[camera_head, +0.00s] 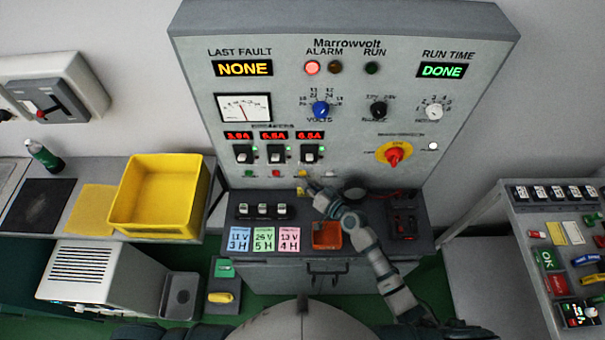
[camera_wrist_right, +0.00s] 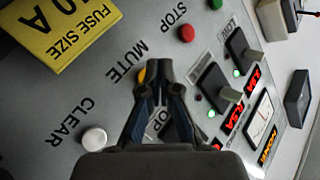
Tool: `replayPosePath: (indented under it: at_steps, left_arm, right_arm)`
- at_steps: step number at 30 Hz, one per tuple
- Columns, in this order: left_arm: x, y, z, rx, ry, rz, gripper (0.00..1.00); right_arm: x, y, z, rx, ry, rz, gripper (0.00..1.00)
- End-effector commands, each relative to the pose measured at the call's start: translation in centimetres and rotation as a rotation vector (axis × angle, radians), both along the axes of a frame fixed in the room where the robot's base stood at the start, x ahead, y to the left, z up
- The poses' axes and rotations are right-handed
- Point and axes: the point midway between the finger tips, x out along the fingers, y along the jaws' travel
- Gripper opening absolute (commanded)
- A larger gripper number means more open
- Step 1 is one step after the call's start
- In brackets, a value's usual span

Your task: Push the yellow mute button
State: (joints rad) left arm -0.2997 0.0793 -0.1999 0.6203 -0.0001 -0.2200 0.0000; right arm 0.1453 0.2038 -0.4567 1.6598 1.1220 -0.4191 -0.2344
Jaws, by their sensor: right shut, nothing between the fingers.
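The yellow mute button (camera_wrist_right: 142,75) shows in the right wrist view by the MUTE label, partly hidden behind my fingertips. In the head view the yellow button (camera_head: 303,173) sits in the low button row of the grey Marrowvolt panel (camera_head: 470,60). My right gripper (camera_head: 303,187) is shut and empty, its tips just below that button in the head view. In the right wrist view my right gripper (camera_wrist_right: 174,66) overlaps the button's edge; I cannot tell whether it touches. My left gripper is not in view.
A red STOP button (camera_wrist_right: 187,33) and a white CLEAR button (camera_wrist_right: 94,138) flank the mute button. Breaker switches (camera_head: 277,155) sit above the row. A red rotary switch (camera_head: 394,155) is to the right. An orange tray (camera_head: 327,248) is below.

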Motion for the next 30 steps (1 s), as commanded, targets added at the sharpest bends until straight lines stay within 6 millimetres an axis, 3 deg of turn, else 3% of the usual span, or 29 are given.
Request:
replayPosePath:
  at_steps: [30]
  left_arm:
    - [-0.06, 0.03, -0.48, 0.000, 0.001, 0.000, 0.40]
  right_arm:
    - [0.82, -0.04, 0.15, 0.000, 0.000, 0.000, 0.00]
